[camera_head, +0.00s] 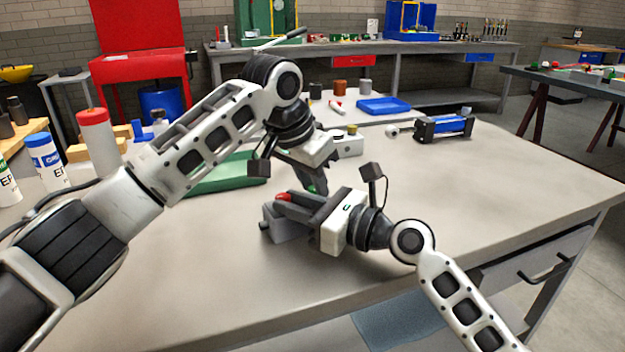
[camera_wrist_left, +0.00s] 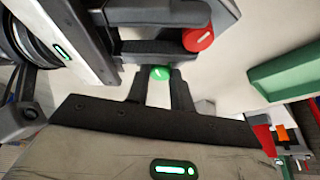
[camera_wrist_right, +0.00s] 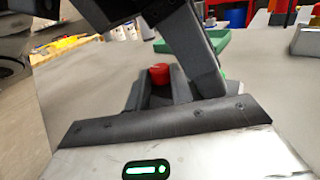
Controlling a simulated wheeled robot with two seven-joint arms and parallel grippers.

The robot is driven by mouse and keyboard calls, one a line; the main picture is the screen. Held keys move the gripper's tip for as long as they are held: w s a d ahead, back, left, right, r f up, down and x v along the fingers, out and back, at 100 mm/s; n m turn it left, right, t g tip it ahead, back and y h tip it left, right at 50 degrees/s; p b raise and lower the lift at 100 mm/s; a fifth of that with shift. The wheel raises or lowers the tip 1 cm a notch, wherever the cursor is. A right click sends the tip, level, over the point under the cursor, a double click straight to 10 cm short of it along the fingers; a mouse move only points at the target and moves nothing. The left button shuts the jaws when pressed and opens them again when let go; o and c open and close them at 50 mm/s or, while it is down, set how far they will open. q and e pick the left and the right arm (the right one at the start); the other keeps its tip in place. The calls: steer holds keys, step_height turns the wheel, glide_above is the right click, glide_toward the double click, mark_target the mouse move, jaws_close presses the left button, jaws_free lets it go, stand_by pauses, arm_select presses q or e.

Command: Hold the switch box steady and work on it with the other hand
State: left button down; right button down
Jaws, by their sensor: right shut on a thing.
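The switch box (camera_head: 287,226) is a small grey box near the front middle of the table. Its red button (camera_head: 283,196) faces up, and also shows in the left wrist view (camera_wrist_left: 198,39) and the right wrist view (camera_wrist_right: 160,72). My right gripper (camera_head: 292,207) is shut on the box from the right. My left gripper (camera_head: 315,184) points down over the box's far side, fingers a little apart. In the left wrist view the green button (camera_wrist_left: 160,73) shows between its fingertips; I cannot tell if they touch it. Much of the box is hidden behind the grippers.
A green tray (camera_head: 225,178) lies behind my left arm. A blue cylinder unit (camera_head: 443,128) and a blue tray (camera_head: 383,106) stand further back. Bottles (camera_head: 47,160) stand at the left. The table's right side is clear.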

arm_select(q)
steer(key=shift+n, duration=0.3)
steer(key=n+y, duration=0.1)
steer(key=n, duration=0.2)
steer(key=shift+s+d+t, duration=0.15)
steer(key=shift+t, duration=0.25)
steer(key=shift+n+y, duration=0.8)
steer(key=shift+n, duration=1)
steer(key=c, duration=1.2)
jaws_free()
steer(key=shift+r, duration=0.15)
steer(key=v, duration=1.1)
steer(key=shift+s+r, duration=0.3)
steer(key=shift+s, duration=0.1)
